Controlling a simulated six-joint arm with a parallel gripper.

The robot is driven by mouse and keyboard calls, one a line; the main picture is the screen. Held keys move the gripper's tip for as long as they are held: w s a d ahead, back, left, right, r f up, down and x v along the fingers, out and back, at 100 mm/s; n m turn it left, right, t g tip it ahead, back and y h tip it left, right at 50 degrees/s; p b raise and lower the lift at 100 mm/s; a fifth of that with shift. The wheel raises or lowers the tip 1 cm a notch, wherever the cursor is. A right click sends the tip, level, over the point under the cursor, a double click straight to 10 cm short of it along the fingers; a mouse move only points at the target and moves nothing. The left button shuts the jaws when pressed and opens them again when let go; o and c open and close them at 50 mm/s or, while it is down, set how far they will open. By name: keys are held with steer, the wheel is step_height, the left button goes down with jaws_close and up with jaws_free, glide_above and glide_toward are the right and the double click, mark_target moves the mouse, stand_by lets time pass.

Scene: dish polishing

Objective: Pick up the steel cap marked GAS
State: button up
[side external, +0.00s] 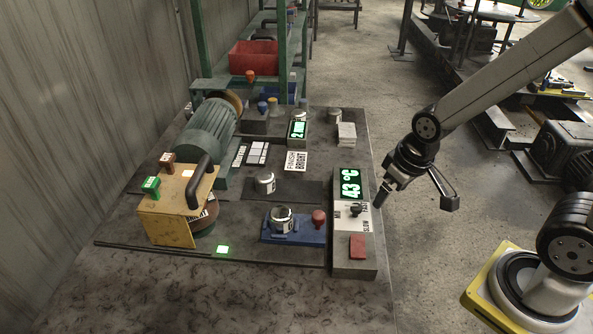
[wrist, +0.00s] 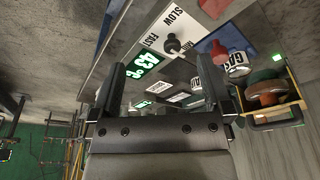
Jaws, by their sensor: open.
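The steel cap marked GAS (wrist: 237,63) shows in the wrist view beyond my right finger, with its label readable. In the side view it appears to be the short silver cap (side external: 281,223) on a blue fixture (side external: 296,236), beside a red knob (side external: 318,219). A second silver cap (side external: 264,183) stands on the dark plate behind it; it also shows in the wrist view (wrist: 196,85), partly hidden by my finger. My gripper (side external: 417,193) is open and empty, right of the control box and well apart from both caps. It also shows in the wrist view (wrist: 163,82).
A control box (side external: 344,265) with a 43 °C display and a switch stands between my gripper and the caps. Left are a wooden box with a black handle (side external: 166,220) and a green motor (side external: 208,130). Another silver cap (side external: 334,116) stands at the back.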

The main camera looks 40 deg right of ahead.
steer(key=shift+w+v, duration=0.5)
steer(key=shift+v, duration=1.7)
steer(key=n+t+h, duration=0.8)
steer(key=n, duration=2.1)
glide_above(281, 221)
steer(key=s+a, duration=0.2)
steer(key=s, duration=0.2)
steer(key=shift+t, duration=0.3)
steer(key=f, duration=1)
steer(key=shift+a+f, duration=0.2)
steer(key=shift+a, duration=0.2)
steer(key=shift+f+y, duration=0.3)
steer(key=shift+f, duration=0.1)
steer(key=shift+w, duration=0.1)
steer(key=shift+x, duration=1.25)
